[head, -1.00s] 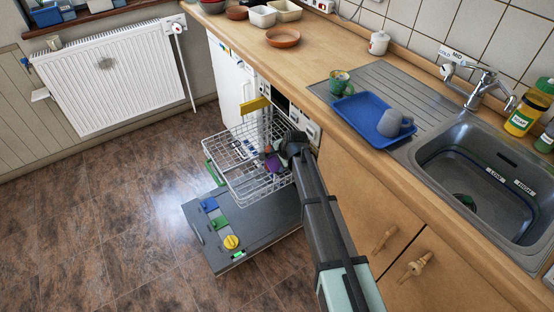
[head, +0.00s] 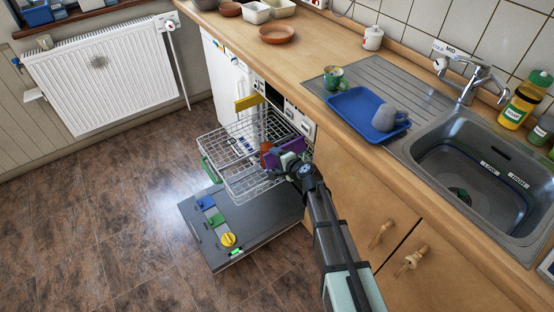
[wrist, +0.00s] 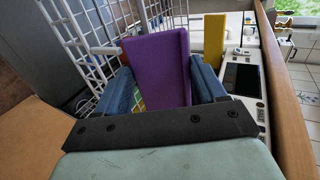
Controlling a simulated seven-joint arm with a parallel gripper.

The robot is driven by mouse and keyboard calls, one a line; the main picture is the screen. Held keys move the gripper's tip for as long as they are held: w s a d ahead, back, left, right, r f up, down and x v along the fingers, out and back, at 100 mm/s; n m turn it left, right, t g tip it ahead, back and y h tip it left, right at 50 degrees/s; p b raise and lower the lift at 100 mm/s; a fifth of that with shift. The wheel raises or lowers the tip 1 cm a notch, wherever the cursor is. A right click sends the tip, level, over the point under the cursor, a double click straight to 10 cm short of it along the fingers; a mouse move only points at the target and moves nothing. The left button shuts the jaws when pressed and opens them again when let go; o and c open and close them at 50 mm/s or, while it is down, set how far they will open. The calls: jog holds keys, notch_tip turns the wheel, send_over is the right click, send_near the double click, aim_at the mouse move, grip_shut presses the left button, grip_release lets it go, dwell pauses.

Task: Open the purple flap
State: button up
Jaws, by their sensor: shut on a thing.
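The purple flap (wrist: 158,62) stands up as a flat panel between the two blue fingers of my gripper (wrist: 165,78) in the wrist view. The fingers are shut on its sides near its lower part. A patch with a yellow and green pattern (wrist: 138,95) shows beside the flap's lower left edge. In the head view the purple flap (head: 294,146) shows at the right side of the wire rack, and my gripper (head: 284,160) is against it, partly hiding its lower part. What the flap is fixed to is hidden.
The white wire rack (head: 238,180) is pulled out above the open grey door (head: 205,243). A yellow upright panel (wrist: 214,42) stands just behind, and a control panel (wrist: 243,85) lies at the right. The wooden counter (head: 330,62) edges close by. The floor at left is clear.

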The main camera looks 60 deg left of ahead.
jog(key=shift+d+f+y, duration=0.1)
jog(key=shift+d+y, duration=0.1)
jog(key=shift+y, duration=0.3)
jog(key=shift+d+y, duration=0.1)
jog(key=shift+y, duration=0.4)
jog(key=shift+s, duration=0.1)
jog(key=o, duration=1)
jog(key=shift+o, duration=0.2)
jog(key=v, duration=1.4)
